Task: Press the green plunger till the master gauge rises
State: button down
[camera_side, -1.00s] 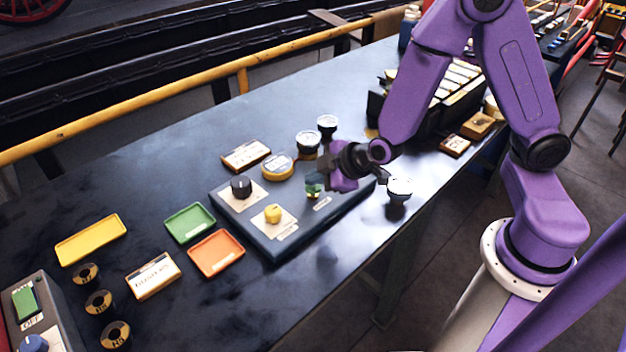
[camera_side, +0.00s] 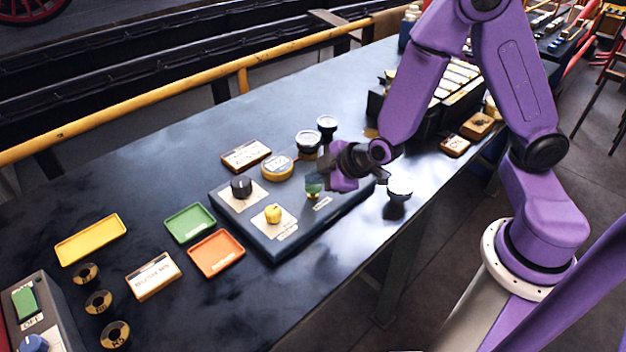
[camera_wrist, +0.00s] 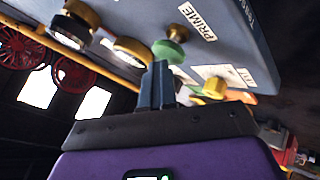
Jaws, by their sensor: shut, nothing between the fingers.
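The green plunger (camera_side: 313,187) stands on the blue-grey panel (camera_side: 262,240), near its right end. It also shows in the wrist view (camera_wrist: 168,50), next to a label reading PRIME. My gripper (camera_side: 322,172) is shut and empty, with its fingertips close to the plunger. In the wrist view the fingertips (camera_wrist: 160,68) sit just short of the plunger's green head; I cannot tell whether they touch. Round gauges stand around the panel: a yellow-rimmed one (camera_side: 277,167), two dark ones behind (camera_side: 308,141) (camera_side: 327,123), and one at the right (camera_side: 399,187). I cannot read their needles or tell which is the master.
A black knob (camera_side: 241,186) and a yellow knob (camera_side: 273,213) share the panel. Green (camera_side: 190,222), orange (camera_side: 216,254) and yellow (camera_side: 91,239) trays lie to the left. Dark racks (camera_side: 376,108) stand behind my arm. The table's front edge is near the right gauge.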

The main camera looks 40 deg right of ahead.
aim_at(316, 190)
jog(key=shift+r, duration=1.35)
jog(key=shift+r, duration=2.55)
jog(key=s+a+r+n+g+y, duration=0.1)
jog(key=s+a+g+y, duration=0.15)
jog(key=s, duration=0.45)
jog(key=s+a+r+n+g+y, duration=0.1)
jog(key=s+a+g, duration=0.25)
jog(key=s, duration=0.45)
jog(key=s+d+r+g+h, duration=0.1)
jog(key=s+d+h, duration=0.4)
jog(key=s+d, duration=0.5)
jog(key=shift+d+r+m+g, duration=0.4)
jog(key=shift+d+g, duration=0.25)
jog(key=shift+g, duration=0.25)
